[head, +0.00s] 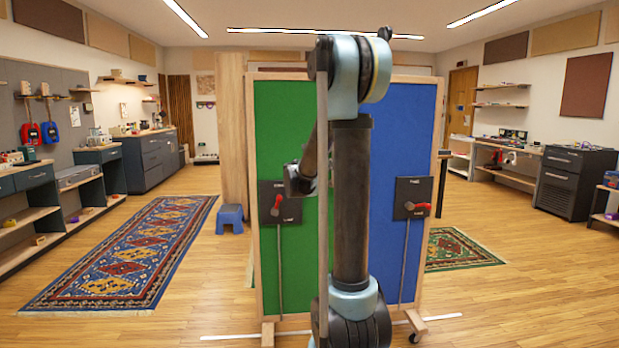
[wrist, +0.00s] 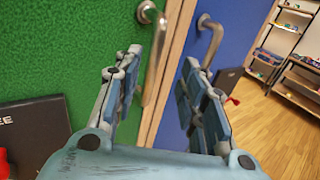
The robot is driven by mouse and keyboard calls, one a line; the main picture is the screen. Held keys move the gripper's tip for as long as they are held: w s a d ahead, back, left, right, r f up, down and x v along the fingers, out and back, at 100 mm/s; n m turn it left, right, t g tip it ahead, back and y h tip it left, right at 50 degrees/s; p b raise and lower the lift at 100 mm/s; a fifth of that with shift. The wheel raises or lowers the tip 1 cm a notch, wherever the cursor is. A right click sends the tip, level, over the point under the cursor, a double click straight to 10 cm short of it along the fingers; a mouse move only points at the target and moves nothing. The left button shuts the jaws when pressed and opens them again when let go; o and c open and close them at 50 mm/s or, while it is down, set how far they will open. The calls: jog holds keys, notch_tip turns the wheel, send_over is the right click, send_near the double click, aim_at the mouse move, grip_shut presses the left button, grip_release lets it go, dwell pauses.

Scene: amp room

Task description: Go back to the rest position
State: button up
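My gripper (wrist: 161,66) is open in the wrist view, its two fingers spread apart with nothing held. It faces the seam between a green door panel (wrist: 60,50) and a blue door panel (wrist: 235,50). A metal handle (wrist: 156,65) on the green side shows between the fingers in the picture; I cannot tell how close it is. A second metal handle (wrist: 212,38) is on the blue side, behind the right finger. In the head view my raised arm stands before the green panel (head: 285,130) and the blue panel (head: 405,130) and hides their middle; the fingers are not clear there.
Black plates with red-handled levers are on the green panel (head: 276,207) and the blue panel (head: 417,203). The panel frame stands on wheeled feet (head: 417,326). A blue stool (head: 231,218) and a patterned rug (head: 135,255) are left. Open floor lies right (head: 530,290).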

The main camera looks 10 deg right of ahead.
jog(key=s+d+f+m+g+y, duration=0.1)
jog(key=s+f+m+g, duration=0.1)
jog(key=s+f+m, duration=0.45)
jog(key=s+d+f+m+g+y, duration=0.1)
jog(key=s+m+g, duration=0.25)
jog(key=s, duration=0.65)
jog(key=s+d+f+m+g+y, duration=0.1)
jog(key=s+f+m+g, duration=0.1)
jog(key=s+f+m, duration=0.35)
jog(key=s+a+f+m+g+y, duration=0.1)
jog(key=s+a+f+m, duration=0.3)
jog(key=s, duration=0.4)
jog(key=s+a+f+m+g+y, duration=0.2)
jog(key=s+a+f+m+y, duration=0.2)
jog(key=s, duration=0.5)
jog(key=s+a+f+m+g+y, duration=0.1)
jog(key=s+a+f+m+y, duration=0.2)
jog(key=s, duration=0.6)
notch_tip(320, 180, down, 2)
jog(key=a+m, duration=0.1)
jog(key=a, duration=0.1)
jog(key=shift+s+a, duration=0.2)
jog(key=shift+a, duration=0.1)
jog(key=shift+w+m, duration=0.1)
jog(key=shift+m, duration=0.15)
jog(key=shift+w+f, duration=0.2)
jog(key=shift+w, duration=0.15)
